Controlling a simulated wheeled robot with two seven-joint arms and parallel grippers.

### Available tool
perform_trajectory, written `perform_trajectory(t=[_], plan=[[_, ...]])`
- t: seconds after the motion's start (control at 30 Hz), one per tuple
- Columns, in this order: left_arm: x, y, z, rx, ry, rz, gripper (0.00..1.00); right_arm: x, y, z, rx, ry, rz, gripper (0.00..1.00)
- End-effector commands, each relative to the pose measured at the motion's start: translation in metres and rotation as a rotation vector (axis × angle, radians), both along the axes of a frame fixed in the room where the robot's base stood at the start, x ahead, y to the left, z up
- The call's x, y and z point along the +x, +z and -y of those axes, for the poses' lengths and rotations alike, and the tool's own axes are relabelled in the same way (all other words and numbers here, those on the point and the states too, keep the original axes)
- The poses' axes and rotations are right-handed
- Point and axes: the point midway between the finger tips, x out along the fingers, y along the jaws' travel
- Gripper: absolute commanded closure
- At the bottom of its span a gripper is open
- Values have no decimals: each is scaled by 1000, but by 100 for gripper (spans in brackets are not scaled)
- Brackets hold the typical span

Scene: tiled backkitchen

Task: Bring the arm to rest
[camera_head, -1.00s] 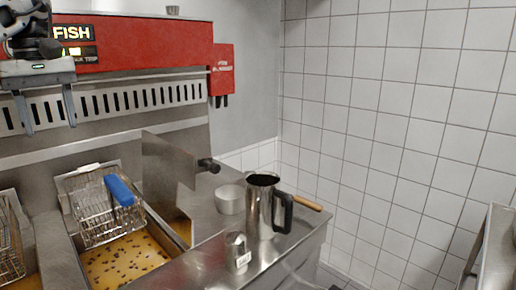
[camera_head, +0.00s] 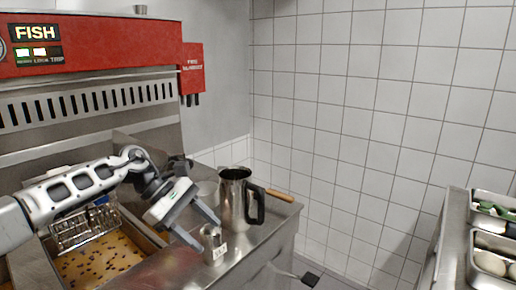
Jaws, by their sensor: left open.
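My left arm comes in from the left over the fryer. My left gripper (camera_head: 208,234) is open, its two fingers pointing down to the right. The fingertips are close to a small metal shaker (camera_head: 214,247) that stands upright on the steel counter. I cannot tell whether they touch it. A tall steel jug (camera_head: 233,200) with a black handle stands just right of the gripper. My right gripper is not in view.
The arm partly covers a wire fryer basket (camera_head: 72,235) above brownish oil (camera_head: 95,262). A wooden handle (camera_head: 279,195) shows beside the jug. At right, a steel counter (camera_head: 453,240) bears food trays (camera_head: 476,262).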

Motion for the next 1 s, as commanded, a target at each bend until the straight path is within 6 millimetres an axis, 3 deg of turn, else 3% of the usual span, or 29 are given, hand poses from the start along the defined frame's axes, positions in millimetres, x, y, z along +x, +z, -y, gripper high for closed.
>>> perform_trajectory(t=[0.03,0.1,0.2,0.33,0.43,0.53,0.67,0.77,0.8,0.9,1.0], plan=[[-16,-22,37,-115,46,-99,46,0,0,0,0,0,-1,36],[-34,-37,81,-279,145,-249,46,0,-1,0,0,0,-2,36],[-58,-46,127,-501,305,-504,46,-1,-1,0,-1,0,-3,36],[-76,-50,159,-755,532,-880,46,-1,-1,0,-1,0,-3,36],[-83,-57,164,-929,717,-1199,46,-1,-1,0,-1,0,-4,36],[-85,-73,152,-1099,922,-1552,46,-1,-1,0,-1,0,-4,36],[-95,-113,117,-1307,1194,-2026,46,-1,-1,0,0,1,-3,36],[-115,-157,80,-1471,1407,-2388,46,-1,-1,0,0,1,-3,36],[-128,-177,65,1378,-1336,2264,46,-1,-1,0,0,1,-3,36],[-167,-223,26,1183,-1159,1955,46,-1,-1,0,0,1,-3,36],[-207,-256,-2,1058,-1024,1715,46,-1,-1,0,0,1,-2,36]])
